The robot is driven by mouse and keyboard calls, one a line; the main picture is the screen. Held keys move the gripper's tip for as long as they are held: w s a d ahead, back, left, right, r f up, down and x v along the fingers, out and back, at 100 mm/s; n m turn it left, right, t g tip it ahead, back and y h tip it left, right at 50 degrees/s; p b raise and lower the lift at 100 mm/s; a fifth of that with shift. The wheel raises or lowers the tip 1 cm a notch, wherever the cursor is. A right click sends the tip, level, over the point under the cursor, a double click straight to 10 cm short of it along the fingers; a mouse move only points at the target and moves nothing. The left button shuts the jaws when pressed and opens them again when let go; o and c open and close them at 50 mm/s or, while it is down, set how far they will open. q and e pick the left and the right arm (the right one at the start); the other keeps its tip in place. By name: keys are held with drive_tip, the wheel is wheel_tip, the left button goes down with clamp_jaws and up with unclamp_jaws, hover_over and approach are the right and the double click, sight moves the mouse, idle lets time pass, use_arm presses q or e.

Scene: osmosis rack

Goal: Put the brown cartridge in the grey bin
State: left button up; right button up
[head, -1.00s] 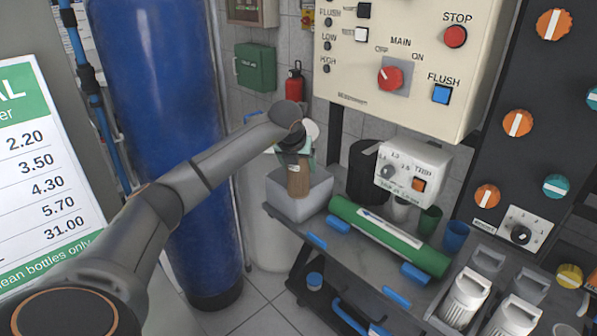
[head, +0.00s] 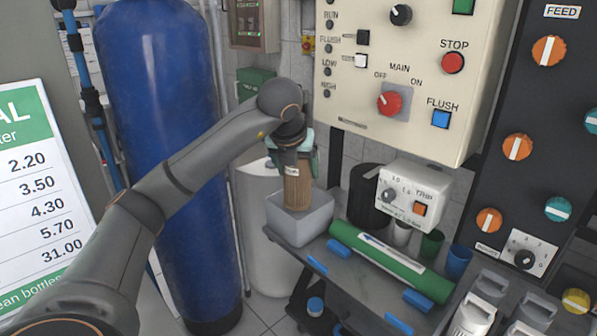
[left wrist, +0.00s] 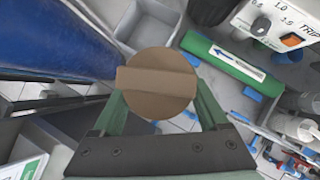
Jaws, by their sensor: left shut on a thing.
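The brown cartridge (head: 298,190) hangs upright from my left gripper (head: 296,160), which is shut on its upper part. In the left wrist view its round brown end with a raised bar (left wrist: 157,82) shows between the two green fingers (left wrist: 158,108). The grey bin (head: 300,232) is an open box at the left end of the grey bench. In the head view the cartridge's lower end overlaps the bin's opening; I cannot tell its height over the rim. In the left wrist view the bin (left wrist: 172,27) lies just beyond the cartridge. My right gripper is not in view.
A green tube (head: 388,262) lies on the bench right of the bin. A black container (head: 368,196) and a white trip box (head: 412,192) stand behind it. A tall blue tank (head: 165,150) rises left of the bin, with a white tank (head: 262,215) between.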

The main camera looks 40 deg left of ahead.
sight(299, 177)
use_arm(q)
drive_tip(key=shift+s+d+r, duration=0.55)
drive_tip(key=shift+s+d, duration=0.2)
drive_tip(key=shift+s, duration=0.15)
drive_tip(key=shift+s+d+r, duration=0.5)
drive_tip(key=shift+s+d, duration=0.25)
drive_tip(key=shift+s, duration=0.15)
